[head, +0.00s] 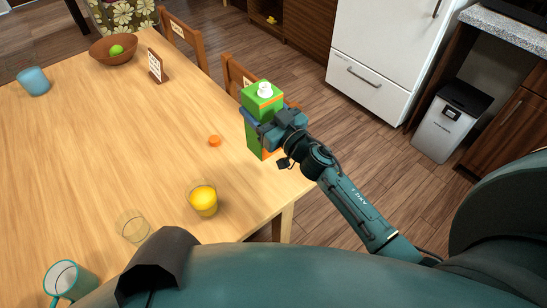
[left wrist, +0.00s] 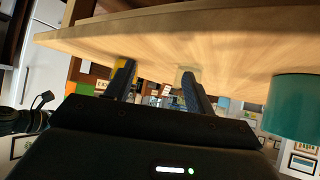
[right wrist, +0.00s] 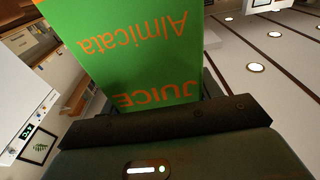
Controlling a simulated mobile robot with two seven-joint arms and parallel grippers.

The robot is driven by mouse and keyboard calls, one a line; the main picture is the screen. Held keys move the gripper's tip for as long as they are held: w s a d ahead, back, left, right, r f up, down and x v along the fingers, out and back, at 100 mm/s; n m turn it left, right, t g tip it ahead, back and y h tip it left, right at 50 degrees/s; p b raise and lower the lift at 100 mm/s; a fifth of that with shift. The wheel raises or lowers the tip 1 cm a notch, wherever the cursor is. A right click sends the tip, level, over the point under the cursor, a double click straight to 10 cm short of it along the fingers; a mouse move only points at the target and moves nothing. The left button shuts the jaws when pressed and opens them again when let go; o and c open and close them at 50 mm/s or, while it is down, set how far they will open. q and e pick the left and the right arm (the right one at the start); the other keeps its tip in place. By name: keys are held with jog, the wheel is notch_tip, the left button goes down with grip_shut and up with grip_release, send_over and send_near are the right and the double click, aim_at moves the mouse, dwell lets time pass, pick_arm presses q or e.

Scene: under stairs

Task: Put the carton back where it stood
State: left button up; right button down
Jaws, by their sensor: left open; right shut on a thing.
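The green juice carton (head: 257,139), with orange trim and a white cap, is upright in the head view near the table's right edge. My right gripper (head: 270,130) is shut around its middle. I cannot tell whether its base touches the table. The carton's printed side (right wrist: 130,50) fills the upper right wrist view, its lettering upside down. My left gripper (left wrist: 156,78) is open and empty near the table's front side, with nothing between its fingers. The table (head: 110,130) is light wood; the spot under the carton is hidden.
A blue cup (head: 33,82), fruit bowl (head: 113,48) and small sign (head: 156,66) are farther back. The table's middle is clear.

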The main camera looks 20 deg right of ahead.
notch_tip(320, 180, down, 9)
jog(key=b, duration=0.3)
jog(key=shift+a+f+b, duration=0.1)
jog(key=shift+f+b, duration=0.1)
jog(key=shift+b, duration=0.15)
jog(key=shift+f, duration=0.2)
jog(key=shift+c, duration=1.6)
grip_release()
jog(key=shift+r, duration=0.2)
jog(key=v, duration=1.2)
jog(key=s+a+f+g+h, duration=0.1)
jog(key=s+a+f+g, duration=0.1)
jog(key=s, duration=0.3)
jog(key=s+a+f+g+h, duration=0.1)
jog(key=s+f+g, duration=0.2)
jog(key=s, duration=0.2)
jog(key=s+a+f+m+g+h, duration=0.1)
jog(key=s+a+f+g, duration=0.1)
jog(key=s, duration=0.3)
jog(key=shift+a+f+g+p, duration=0.3)
jog(key=shift+a+f, duration=0.05)
jog(key=shift+f, duration=0.35)
